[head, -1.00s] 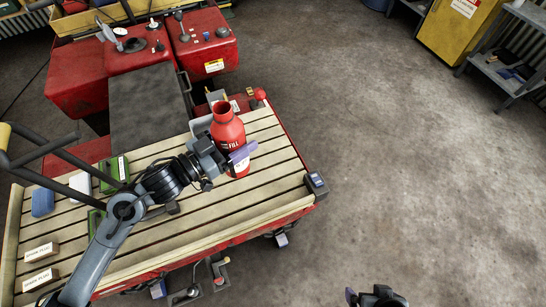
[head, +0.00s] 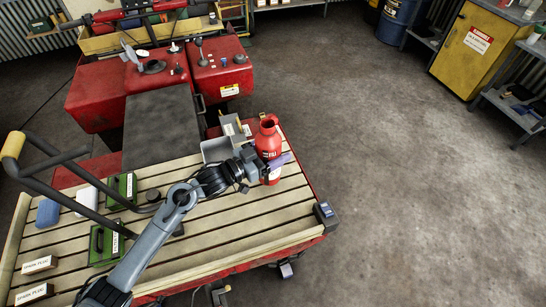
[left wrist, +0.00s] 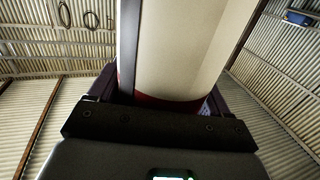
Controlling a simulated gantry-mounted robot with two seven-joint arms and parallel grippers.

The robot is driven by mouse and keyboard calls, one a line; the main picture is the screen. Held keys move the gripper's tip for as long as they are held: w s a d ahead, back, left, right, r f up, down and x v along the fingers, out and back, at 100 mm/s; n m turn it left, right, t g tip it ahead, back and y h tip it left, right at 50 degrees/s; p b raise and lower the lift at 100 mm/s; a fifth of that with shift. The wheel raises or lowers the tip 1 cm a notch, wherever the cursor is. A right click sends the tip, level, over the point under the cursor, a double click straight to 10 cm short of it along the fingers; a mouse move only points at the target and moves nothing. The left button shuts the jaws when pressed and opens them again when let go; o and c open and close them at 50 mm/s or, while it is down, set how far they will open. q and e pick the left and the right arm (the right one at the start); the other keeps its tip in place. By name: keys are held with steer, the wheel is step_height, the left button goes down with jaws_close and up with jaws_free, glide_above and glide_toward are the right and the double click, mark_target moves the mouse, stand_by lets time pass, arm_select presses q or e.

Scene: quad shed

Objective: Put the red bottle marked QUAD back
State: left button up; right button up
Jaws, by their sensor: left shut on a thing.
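A red bottle (head: 268,138) with an open-looking neck stands roughly upright at the right edge of the slatted wooden rack in the head view. It has pale lettering, too small to read for certain. My left gripper (head: 270,166) is shut around its lower part. In the left wrist view a cream-coloured rounded surface (left wrist: 185,50) with a red band below fills the space between the fingers. The bottle's base is partly hidden, so I cannot tell whether it touches the rack. My right gripper is out of view.
The slatted rack (head: 225,222) carries green cans (head: 122,188), a blue item (head: 47,212) and small labelled boxes (head: 39,264). A grey bracket (head: 215,150) is left of the bottle. The quad's seat (head: 160,130) lies beyond. Concrete floor (head: 400,170) at right is clear.

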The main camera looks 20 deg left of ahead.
arm_select(q)
steer(key=shift+f, duration=1.7)
steer(key=shift+f, duration=0.15)
steer(key=o, duration=1.1)
steer(key=shift+o, duration=0.2)
steer(key=v, duration=1.2)
steer(key=shift+r, duration=0.2)
